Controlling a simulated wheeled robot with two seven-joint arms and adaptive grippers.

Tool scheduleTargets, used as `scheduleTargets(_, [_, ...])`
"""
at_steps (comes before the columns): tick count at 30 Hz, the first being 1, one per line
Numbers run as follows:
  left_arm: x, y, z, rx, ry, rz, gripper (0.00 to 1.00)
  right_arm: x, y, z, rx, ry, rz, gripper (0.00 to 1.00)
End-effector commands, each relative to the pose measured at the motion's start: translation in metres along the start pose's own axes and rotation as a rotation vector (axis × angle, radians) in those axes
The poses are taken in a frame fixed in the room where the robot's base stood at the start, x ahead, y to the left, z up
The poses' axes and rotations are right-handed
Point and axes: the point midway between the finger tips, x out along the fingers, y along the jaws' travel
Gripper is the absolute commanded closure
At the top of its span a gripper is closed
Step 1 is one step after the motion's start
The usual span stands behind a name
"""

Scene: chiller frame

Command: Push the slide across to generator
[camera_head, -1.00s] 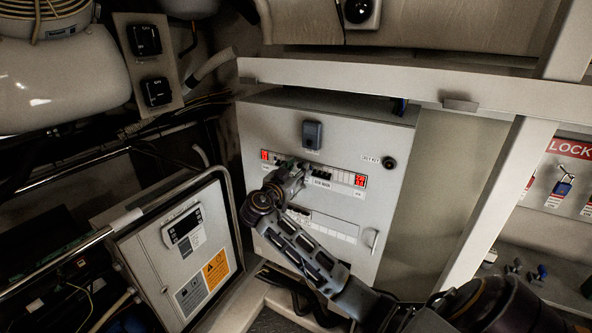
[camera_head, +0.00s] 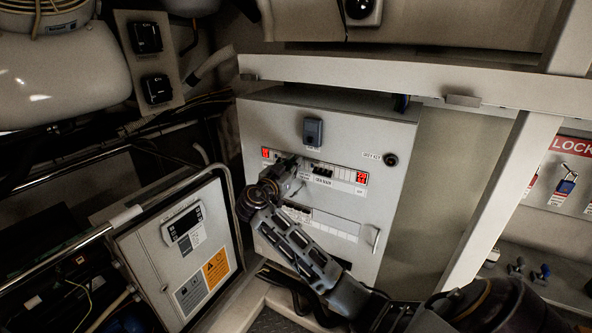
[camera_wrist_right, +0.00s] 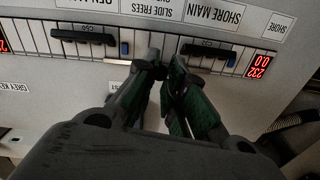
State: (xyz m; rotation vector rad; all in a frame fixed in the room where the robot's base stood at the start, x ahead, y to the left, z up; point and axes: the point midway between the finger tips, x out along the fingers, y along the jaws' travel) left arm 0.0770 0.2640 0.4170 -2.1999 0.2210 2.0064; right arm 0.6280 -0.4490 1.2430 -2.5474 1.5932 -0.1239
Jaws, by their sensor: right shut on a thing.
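The grey control panel (camera_head: 340,140) has a breaker row (camera_head: 335,172) with red number displays at both ends. My right gripper (camera_head: 290,168) is at the left part of this row and covers some of it. In the right wrist view, which shows the panel upside down, my right gripper (camera_wrist_right: 164,66) has its fingertips close together between two black breaker handles, one on the left (camera_wrist_right: 82,37) and one on the right (camera_wrist_right: 208,50). It is shut on the slide, which the fingertips mostly hide. Labels read "SLIDE FREES" and "SHORE MAIN". My left gripper is not in view.
A small blue tab (camera_wrist_right: 124,48) sits left of the fingers in the wrist view. A grey box (camera_head: 313,132) and a key lock (camera_head: 390,160) stick out above the row.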

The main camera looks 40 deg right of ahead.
Motion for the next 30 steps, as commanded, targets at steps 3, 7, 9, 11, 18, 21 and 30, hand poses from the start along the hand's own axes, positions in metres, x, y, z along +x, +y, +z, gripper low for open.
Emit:
scheduleTargets(3, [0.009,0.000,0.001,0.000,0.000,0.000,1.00,0.001,-0.007,0.003,0.002,0.002,-0.001,1.00])
scheduleTargets(7, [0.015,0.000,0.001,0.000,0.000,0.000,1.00,0.001,-0.015,0.004,0.000,0.003,-0.001,1.00])
scheduleTargets(9, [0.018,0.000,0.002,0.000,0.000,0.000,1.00,0.001,-0.018,0.005,0.000,0.003,-0.001,1.00])
scheduleTargets(11, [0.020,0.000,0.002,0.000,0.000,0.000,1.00,0.001,-0.021,0.005,0.000,0.002,-0.001,1.00])
scheduleTargets(18, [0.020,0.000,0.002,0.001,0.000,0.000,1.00,0.000,-0.024,0.004,-0.002,0.001,-0.003,1.00])
scheduleTargets(21, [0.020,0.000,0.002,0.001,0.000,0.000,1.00,0.000,-0.024,0.003,-0.001,0.001,-0.004,1.00])
scheduleTargets(30, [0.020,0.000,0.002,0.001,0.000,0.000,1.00,0.000,-0.024,0.003,-0.001,0.002,-0.003,0.63])
